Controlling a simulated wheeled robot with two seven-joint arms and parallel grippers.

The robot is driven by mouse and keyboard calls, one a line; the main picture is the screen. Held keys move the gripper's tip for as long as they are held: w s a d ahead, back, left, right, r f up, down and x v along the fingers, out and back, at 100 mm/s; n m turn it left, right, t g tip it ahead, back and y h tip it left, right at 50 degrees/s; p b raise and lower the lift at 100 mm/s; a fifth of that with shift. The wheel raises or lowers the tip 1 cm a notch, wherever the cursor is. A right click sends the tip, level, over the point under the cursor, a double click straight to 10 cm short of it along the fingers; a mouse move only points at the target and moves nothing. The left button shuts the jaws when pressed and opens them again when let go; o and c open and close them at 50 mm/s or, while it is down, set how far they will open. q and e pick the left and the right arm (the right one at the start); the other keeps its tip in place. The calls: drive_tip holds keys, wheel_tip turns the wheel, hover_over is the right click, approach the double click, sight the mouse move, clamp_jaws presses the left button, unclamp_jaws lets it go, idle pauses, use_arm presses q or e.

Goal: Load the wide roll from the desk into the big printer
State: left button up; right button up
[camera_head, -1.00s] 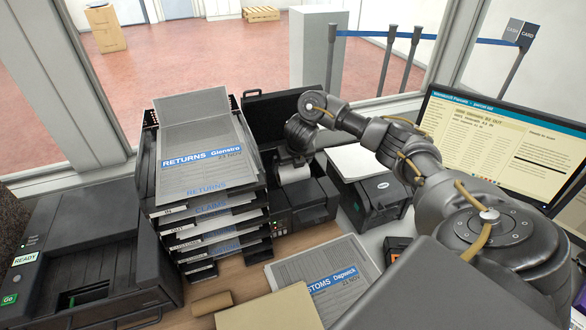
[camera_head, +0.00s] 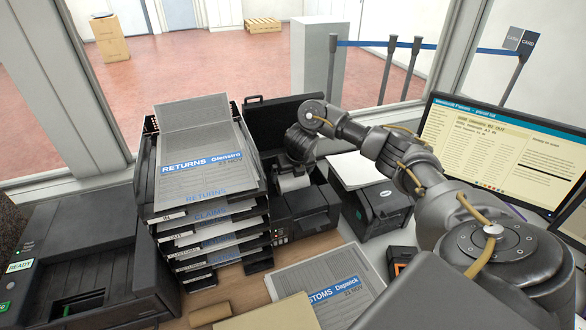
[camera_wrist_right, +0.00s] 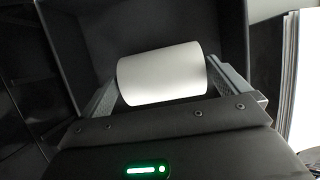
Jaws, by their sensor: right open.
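My right gripper (camera_head: 294,180) is over the bay, pointing down. In the right wrist view the roll (camera_wrist_right: 162,72) lies sideways between my two open fingers (camera_wrist_right: 168,88), one beside each end. Narrow gaps seem to show at the ends. The roll's underside and how it sits in the bay are hidden. My left gripper is not in view.
A tray stack (camera_head: 205,215) with folders stands close left of the printer. A smaller black printer (camera_head: 378,205) stands to its right. Another printer (camera_head: 75,262) is at far left. A brown cardboard tube (camera_head: 210,312) and papers (camera_head: 320,278) lie in front. A monitor (camera_head: 500,150) is at right.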

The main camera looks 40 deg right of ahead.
drive_tip(key=p+v, duration=0.4)
drive_tip(key=v, duration=0.6)
drive_tip(key=shift+r, duration=0.15)
idle(0.4)
